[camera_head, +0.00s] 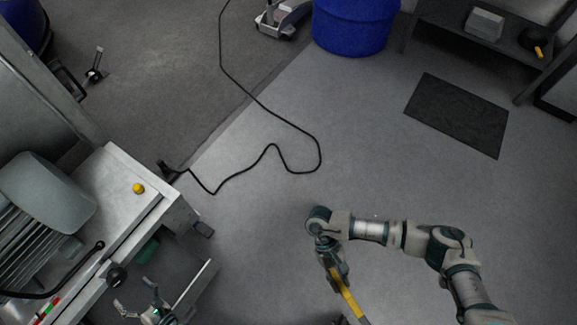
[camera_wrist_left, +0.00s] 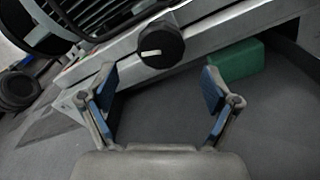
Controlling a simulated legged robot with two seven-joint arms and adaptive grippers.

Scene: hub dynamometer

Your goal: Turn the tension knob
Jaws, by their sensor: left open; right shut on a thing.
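The tension knob (camera_head: 117,276) is a round black knob on the front side of the grey machine, at the lower left. In the left wrist view the knob (camera_wrist_left: 161,44) shows a white pointer mark on its face. My left gripper (camera_head: 137,294) is open just in front of the knob. In its wrist view the blue-padded fingers (camera_wrist_left: 158,78) are spread wide, the knob beyond and between their tips, apart from both. My right gripper (camera_head: 335,272) is shut on a yellow bar-like thing (camera_head: 350,300), whose lower end runs toward the bottom edge.
The machine (camera_head: 125,177) carries a finned motor (camera_head: 42,205) and a small yellow knob (camera_head: 138,188). A green block (camera_wrist_left: 236,59) is right of the knob. A black cable (camera_head: 270,147) crosses the floor. A blue drum (camera_head: 352,25) and dark mat (camera_head: 457,115) stand farther off.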

